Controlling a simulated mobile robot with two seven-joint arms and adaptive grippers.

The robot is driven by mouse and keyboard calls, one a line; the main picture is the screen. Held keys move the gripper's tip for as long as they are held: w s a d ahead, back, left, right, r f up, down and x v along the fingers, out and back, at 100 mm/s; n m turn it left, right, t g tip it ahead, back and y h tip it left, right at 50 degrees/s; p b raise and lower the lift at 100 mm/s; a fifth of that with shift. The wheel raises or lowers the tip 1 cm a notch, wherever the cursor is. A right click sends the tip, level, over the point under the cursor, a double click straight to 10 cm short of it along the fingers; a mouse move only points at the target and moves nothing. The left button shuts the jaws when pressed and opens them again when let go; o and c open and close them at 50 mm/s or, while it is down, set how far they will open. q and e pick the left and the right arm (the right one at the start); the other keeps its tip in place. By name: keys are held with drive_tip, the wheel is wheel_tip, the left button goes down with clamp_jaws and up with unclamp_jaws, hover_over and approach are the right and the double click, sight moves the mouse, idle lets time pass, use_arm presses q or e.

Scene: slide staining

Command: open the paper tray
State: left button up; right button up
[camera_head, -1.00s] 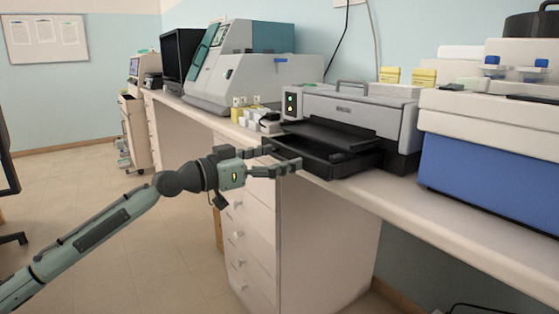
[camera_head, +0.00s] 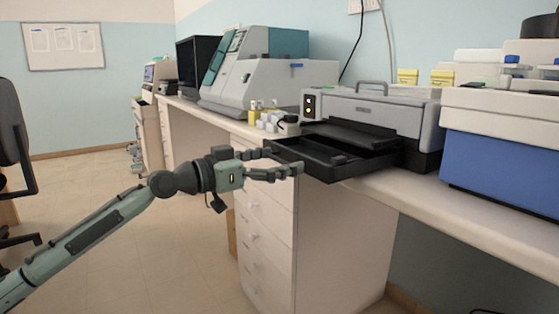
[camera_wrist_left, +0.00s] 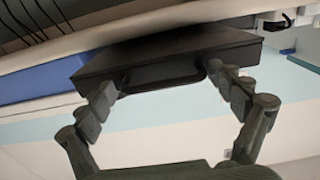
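The black paper tray (camera_head: 312,168) sticks well out of the front of the grey printer (camera_head: 385,118), past the counter edge. My left gripper (camera_head: 285,162) is at the tray's front. In the left wrist view, the tray (camera_wrist_left: 165,52) has a dark looped handle (camera_wrist_left: 160,85) on its front face. My left gripper (camera_wrist_left: 163,82) has its fingers wide apart, one at each end of this handle, and appears to clasp it lengthwise; exact contact is hard to see. My right gripper is not in view.
A blue and white box (camera_head: 500,150) stands right of the printer. Small bottles (camera_head: 268,118) and a large grey machine (camera_head: 262,80) stand to its left. White drawers (camera_head: 262,235) are below the counter. The floor (camera_head: 130,250) at the left is clear apart from a chair (camera_head: 14,140).

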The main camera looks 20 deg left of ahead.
use_arm(q)
drive_tip(key=v, duration=1.2)
idle(0.5)
drive_tip(key=s+f+n+g+y+p, duration=0.1)
drive_tip(key=s+f+n+g+y, duration=0.15)
drive_tip(key=f, duration=1.35)
drive_tip(key=s+f+n+g+y+p, duration=0.1)
drive_tip(key=s+f+g+y+p, duration=0.2)
drive_tip(key=f, duration=1.4)
drive_tip(key=s+d+f+n+g+y, duration=0.1)
drive_tip(key=s+f+g+y, duration=0.4)
drive_tip(key=s+f, duration=1.1)
drive_tip(key=s+n+y, duration=0.1)
drive_tip(key=s+y, duration=0.1)
drive_tip(key=s, duration=0.1)
drive_tip(key=shift+s+d+f+g, duration=0.15)
drive_tip(key=shift+s+f+g, duration=0.1)
drive_tip(key=shift+g, duration=0.1)
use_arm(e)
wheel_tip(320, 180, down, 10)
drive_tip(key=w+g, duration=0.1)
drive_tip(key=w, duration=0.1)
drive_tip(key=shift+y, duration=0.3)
